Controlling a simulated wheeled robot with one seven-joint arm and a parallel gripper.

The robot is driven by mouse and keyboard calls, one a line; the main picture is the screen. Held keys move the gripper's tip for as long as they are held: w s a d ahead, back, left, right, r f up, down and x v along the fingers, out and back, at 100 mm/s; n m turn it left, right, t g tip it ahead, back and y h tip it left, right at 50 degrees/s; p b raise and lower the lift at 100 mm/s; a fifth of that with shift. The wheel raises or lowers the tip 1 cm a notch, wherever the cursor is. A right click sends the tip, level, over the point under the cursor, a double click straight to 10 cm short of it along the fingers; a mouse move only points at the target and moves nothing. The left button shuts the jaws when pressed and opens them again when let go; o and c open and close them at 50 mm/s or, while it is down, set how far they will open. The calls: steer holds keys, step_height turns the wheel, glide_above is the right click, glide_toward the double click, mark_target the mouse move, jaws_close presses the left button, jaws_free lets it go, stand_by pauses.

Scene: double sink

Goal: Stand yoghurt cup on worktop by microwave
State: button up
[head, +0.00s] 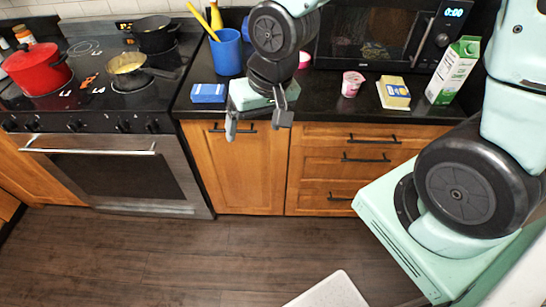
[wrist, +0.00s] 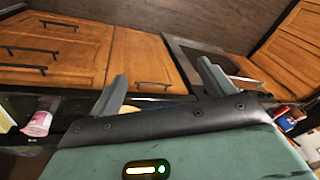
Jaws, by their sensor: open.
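The yoghurt cup (head: 352,84), small, white and pink, stands upright on the black worktop (head: 325,100), in front of the microwave (head: 375,38) and left of a yellow-topped block. It also shows at the left edge of the wrist view (wrist: 38,122). My gripper (head: 257,124) is open and empty, left of the cup and over the worktop's front edge, fingers pointing down. Both fingers also show in the wrist view (wrist: 162,76), with nothing between them.
A milk carton (head: 455,70) and the yellow-topped block (head: 394,92) stand right of the cup. A blue box (head: 208,93) and a blue utensil holder (head: 226,52) are left of my gripper. The stove (head: 100,75) holds a red pot and pans. Worktop between gripper and cup is clear.

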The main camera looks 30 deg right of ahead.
steer(key=s+a+r+n+g, duration=0.1)
steer(key=s+a+r+n, duration=0.1)
steer(key=s, duration=0.5)
steer(key=s+a+r+n+g+h, duration=0.1)
steer(key=s+a+r+n, duration=0.1)
steer(key=s+r+n, duration=0.2)
steer(key=s+n, duration=0.2)
steer(key=s, duration=0.1)
steer(key=shift+r, duration=0.15)
